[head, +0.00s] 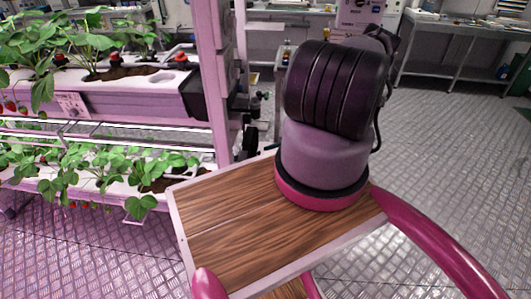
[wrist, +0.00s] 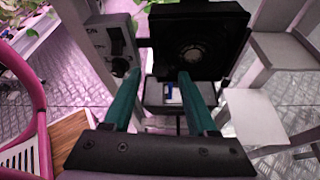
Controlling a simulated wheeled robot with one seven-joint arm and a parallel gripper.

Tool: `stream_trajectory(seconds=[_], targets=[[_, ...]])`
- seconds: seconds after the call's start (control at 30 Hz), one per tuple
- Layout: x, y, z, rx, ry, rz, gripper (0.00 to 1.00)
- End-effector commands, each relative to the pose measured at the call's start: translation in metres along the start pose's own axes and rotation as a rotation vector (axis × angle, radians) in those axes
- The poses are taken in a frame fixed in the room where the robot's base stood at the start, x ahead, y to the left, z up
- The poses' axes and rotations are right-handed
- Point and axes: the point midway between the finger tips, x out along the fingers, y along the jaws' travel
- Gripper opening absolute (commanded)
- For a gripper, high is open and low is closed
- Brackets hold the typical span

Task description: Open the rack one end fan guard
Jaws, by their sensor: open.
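A black square fan housing (wrist: 197,38) with a round hub in its face is ahead in the wrist view. I take it to be the rack's end fan and guard, but cannot tell whether the guard is open or shut. My gripper (wrist: 159,75) has two teal fingers, spread apart with nothing between them. The fingers point toward the housing's lower part; I cannot tell whether the right fingertip touches it. In the head view, the rack end shows a pale post (head: 216,90) with dark parts behind it. My gripper is hidden there.
A grey control box (wrist: 112,42) with knobs is left of the fan housing. Strawberry plants (head: 85,40) grow in rack troughs (head: 135,103) at left. Workbenches (head: 465,35) stand at the back right. Open metal-plate floor (head: 440,150) lies to the right.

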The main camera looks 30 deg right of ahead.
Motion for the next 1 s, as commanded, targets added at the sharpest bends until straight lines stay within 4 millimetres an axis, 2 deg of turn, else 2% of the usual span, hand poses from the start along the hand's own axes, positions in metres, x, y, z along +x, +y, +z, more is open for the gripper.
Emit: stream_trajectory(seconds=[0.2,0.47,0.53,0.63,1.0], targets=[[0.017,-0.001,0.000,0.000,0.000,-0.001,0.58],[0.018,-0.001,0.000,0.000,0.000,-0.001,0.58],[0.018,-0.001,0.000,0.000,0.000,-0.001,0.39],[0.018,-0.001,0.000,0.000,0.001,-0.001,0.01],[0.018,-0.001,0.000,0.000,0.001,-0.001,0.00]])
